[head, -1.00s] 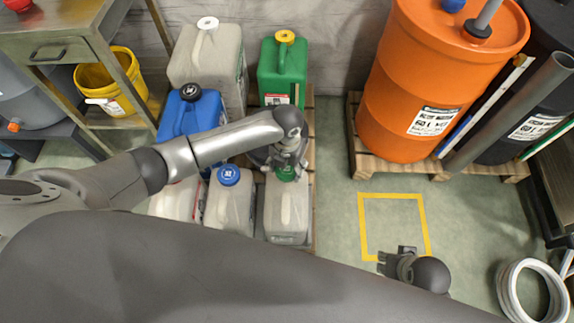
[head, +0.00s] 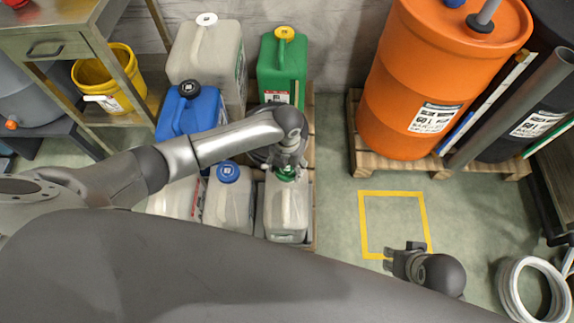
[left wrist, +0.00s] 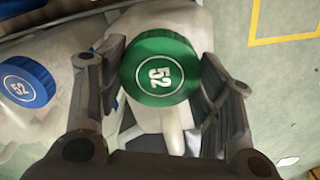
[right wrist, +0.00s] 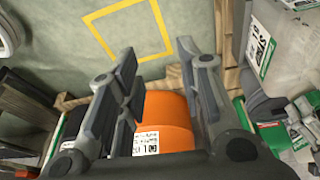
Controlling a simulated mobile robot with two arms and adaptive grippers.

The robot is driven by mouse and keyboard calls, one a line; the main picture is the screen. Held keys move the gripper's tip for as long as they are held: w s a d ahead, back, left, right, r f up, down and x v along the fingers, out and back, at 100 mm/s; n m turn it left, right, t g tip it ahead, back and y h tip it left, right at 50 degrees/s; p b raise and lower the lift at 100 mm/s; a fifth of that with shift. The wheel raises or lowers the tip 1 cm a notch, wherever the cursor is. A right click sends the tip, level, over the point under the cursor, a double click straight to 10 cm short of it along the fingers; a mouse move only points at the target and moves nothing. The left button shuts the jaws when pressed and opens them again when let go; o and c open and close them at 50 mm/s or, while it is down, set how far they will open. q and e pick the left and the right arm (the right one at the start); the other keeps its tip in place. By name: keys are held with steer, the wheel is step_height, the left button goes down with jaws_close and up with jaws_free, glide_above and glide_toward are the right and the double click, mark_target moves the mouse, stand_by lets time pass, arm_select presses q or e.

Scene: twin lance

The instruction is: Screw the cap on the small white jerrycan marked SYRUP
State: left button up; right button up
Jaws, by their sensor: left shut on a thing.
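A green cap marked 52 (left wrist: 160,68) sits between the fingers of my left gripper (left wrist: 160,85). It also shows in the head view (head: 287,174), at the back top of a small whitish jerrycan (head: 287,212) at the front right of the group. The left gripper (head: 288,165) is shut on the cap from above. Whether the cap is seated on the neck cannot be told. The jerrycan's handle shows below the cap in the left wrist view. I cannot read SYRUP on it. My right gripper (right wrist: 165,75) is open and empty, above the floor in the head view (head: 390,255).
Beside it stands a whitish jerrycan with a blue cap (head: 228,175). Behind are blue (head: 185,115), green (head: 282,70) and large whitish (head: 207,60) jerrycans. An orange drum (head: 410,90) stands on a pallet at right. Floor within the yellow square (head: 362,225) is clear.

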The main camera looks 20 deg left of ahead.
steer(key=shift+f, duration=0.25)
stand_by(0.3)
steer(key=shift+f, duration=0.25)
steer(key=shift+w, duration=0.25)
steer(key=shift+f, duration=0.3)
steer(key=shift+f, duration=0.1)
steer(key=shift+s+a+f, duration=0.1)
steer(key=shift+s+f, duration=0.15)
arm_select(q)
steer(key=shift+p, duration=0.3)
arm_select(e)
steer(key=shift+w+r, duration=0.1)
steer(key=shift+r, duration=0.1)
